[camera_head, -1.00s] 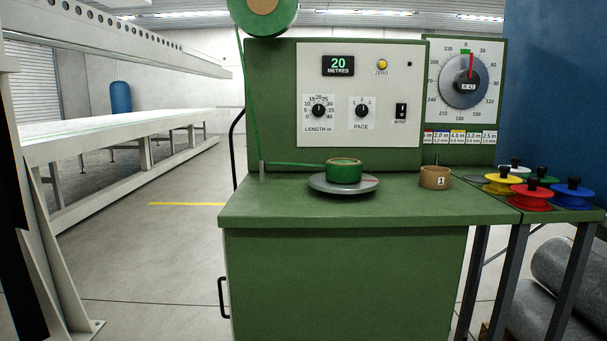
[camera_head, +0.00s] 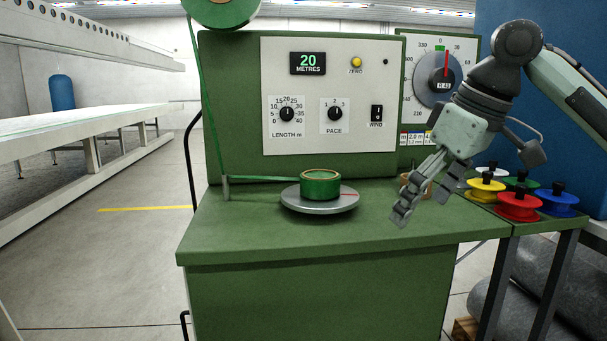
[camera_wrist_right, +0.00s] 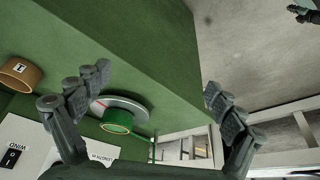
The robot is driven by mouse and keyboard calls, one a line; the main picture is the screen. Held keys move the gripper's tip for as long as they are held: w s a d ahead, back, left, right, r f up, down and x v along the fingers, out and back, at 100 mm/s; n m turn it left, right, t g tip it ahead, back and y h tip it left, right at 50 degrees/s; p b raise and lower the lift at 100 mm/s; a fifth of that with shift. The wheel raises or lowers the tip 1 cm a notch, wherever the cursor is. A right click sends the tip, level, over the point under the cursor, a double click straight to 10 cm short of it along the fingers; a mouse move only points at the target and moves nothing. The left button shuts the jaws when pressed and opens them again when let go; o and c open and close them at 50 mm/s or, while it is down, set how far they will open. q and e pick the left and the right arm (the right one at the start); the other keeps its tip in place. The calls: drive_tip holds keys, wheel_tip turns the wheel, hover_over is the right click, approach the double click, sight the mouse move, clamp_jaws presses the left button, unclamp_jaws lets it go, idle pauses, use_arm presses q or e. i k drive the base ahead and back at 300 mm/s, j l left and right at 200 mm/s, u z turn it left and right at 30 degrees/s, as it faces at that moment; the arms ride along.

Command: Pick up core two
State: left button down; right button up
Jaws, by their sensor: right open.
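No core marked two can be read. A brown core (camera_head: 406,178) stands on the green bench, partly hidden behind my right gripper (camera_head: 424,198); it also shows at the left edge of the right wrist view (camera_wrist_right: 18,75), with a label that looks like 1. A core wound with green tape (camera_head: 320,184) sits on the grey turntable (camera_head: 318,205), its tape running left to a post. My right gripper is open and empty, above the bench right of the turntable. A dark jointed part at the wrist view's top right, perhaps my left gripper (camera_wrist_right: 303,12), is cut off.
Yellow (camera_head: 486,185), red (camera_head: 518,206) and blue (camera_head: 558,199) spools stand on the side shelf with others. The control panel (camera_head: 328,95) reads 20 metres and rises behind the turntable. The front of the bench top (camera_head: 300,237) is clear.

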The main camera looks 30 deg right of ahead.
sight(320, 185)
drive_tip(key=i, duration=1)
